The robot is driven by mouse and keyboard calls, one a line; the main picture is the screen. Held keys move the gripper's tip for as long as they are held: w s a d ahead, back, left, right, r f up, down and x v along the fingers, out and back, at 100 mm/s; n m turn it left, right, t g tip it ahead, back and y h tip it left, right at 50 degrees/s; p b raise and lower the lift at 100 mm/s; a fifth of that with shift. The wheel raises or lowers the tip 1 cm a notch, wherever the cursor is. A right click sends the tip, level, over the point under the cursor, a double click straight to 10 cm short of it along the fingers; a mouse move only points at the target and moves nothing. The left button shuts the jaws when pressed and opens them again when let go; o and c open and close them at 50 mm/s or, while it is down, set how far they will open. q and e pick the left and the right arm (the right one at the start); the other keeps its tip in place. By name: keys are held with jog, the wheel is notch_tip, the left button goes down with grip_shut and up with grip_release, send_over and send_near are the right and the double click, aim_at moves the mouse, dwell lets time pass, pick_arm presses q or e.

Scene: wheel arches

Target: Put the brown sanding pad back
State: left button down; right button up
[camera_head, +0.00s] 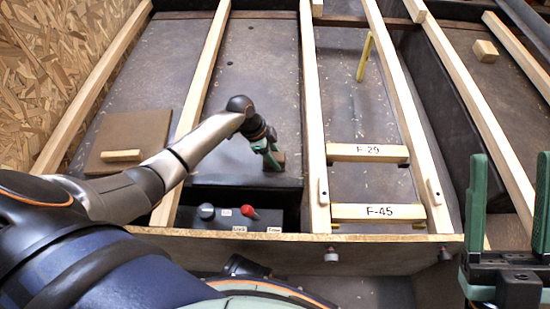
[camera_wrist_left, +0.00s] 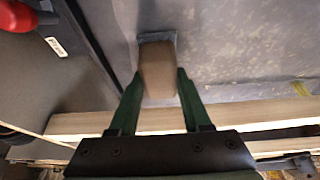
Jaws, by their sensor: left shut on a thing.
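The brown sanding pad (camera_wrist_left: 158,72) is a small brown block with a grey underside. It lies between the green fingers of my left gripper (camera_wrist_left: 156,88), which is shut on it. In the head view, the left gripper (camera_head: 270,150) is at the dark bay left of the middle wooden rib, and the pad (camera_head: 280,157) shows as a small brown patch at its fingertips. Whether the pad touches the surface below is unclear. My right gripper (camera_head: 510,160) is open and empty at the right edge, its two green fingers far apart.
A dark recess below the left gripper holds a grey knob (camera_head: 206,211) and a red-handled item (camera_head: 249,212), with small labels. Wooden bars marked F-29 (camera_head: 367,153) and F-45 (camera_head: 378,212) span the bay to the right. A brown board (camera_head: 130,135) with a wooden handle lies left.

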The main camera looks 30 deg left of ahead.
pick_arm(q)
jog(key=shift+f, duration=0.1)
jog(key=shift+c, duration=1.8)
grip_release()
